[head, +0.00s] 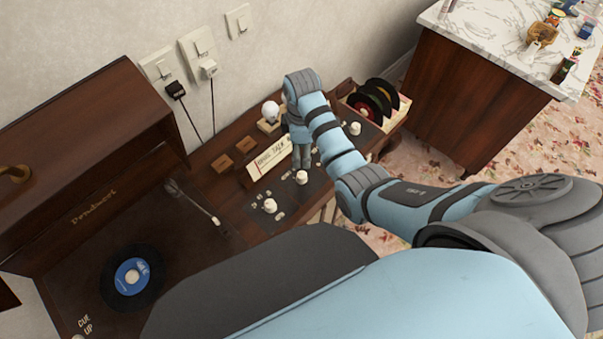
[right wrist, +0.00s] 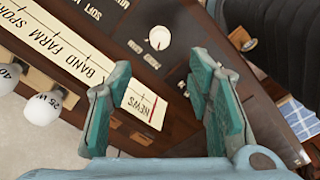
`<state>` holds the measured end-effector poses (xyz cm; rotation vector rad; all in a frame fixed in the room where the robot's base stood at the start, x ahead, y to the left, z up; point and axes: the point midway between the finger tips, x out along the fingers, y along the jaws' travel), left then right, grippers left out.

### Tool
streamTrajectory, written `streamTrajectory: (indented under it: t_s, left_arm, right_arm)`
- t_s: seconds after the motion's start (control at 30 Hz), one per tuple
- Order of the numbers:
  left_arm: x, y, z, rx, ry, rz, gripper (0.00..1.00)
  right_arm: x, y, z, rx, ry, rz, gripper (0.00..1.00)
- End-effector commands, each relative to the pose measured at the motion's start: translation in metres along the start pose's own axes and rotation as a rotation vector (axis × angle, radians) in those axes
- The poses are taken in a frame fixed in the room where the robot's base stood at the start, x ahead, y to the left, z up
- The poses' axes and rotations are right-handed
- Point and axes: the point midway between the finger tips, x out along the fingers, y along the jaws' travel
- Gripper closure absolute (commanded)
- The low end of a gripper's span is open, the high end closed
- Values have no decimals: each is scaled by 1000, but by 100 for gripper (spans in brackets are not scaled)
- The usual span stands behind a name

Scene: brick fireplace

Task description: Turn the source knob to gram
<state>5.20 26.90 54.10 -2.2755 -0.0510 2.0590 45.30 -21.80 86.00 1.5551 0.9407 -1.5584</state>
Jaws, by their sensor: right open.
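Several white knobs sit on the dark control panel (head: 283,196) of the wooden cabinet. One knob (head: 302,177) is just below my right gripper (head: 301,158), and others are a lower-left knob (head: 270,206) and an upper-right knob (head: 354,128). My right gripper (right wrist: 160,62) points down at the panel, open and empty. In the right wrist view a round white knob (right wrist: 159,37) shows beyond the gap between its teal fingers, apart from both. Small labels surround this knob, too small to read surely, so I cannot tell which one is the source knob. My left gripper is out of view.
A cream tuning dial strip (head: 270,158) lies beside the knobs. A record (head: 132,278) rests on the turntable at left, under a raised lid (head: 85,165). More records (head: 374,100) stand at the panel's far right end. Wall sockets with plugs (head: 208,68) are behind.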

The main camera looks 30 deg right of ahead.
Motion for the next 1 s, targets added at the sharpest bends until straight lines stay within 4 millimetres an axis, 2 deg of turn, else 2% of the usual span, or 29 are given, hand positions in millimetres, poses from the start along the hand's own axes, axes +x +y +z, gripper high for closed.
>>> streamTrajectory:
  t_s: [0.03, 0.2, 0.3, 0.4, 0.53, 0.8, 0.87, 1.0]
  left_arm:
    - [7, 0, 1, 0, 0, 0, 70]
    - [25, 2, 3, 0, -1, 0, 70]
    - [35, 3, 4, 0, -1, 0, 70]
    - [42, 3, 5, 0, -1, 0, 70]
    - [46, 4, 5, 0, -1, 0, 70]
    - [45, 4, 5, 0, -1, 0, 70]
    - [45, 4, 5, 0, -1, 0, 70]
    - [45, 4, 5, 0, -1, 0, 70]
  right_arm:
    - [16, -1, 0, 1, -2, -3, 53]
    - [68, -1, 0, 2, -2, -3, 53]
    - [94, -1, 0, 2, -2, -2, 53]
    - [111, 0, 0, 2, 0, 0, 53]
    - [122, 0, 0, 3, 0, 1, 53]
    - [123, 0, 0, 3, 0, 2, 53]
    - [123, 0, 0, 3, 0, 2, 60]
    - [123, 0, 1, 4, 0, 2, 82]
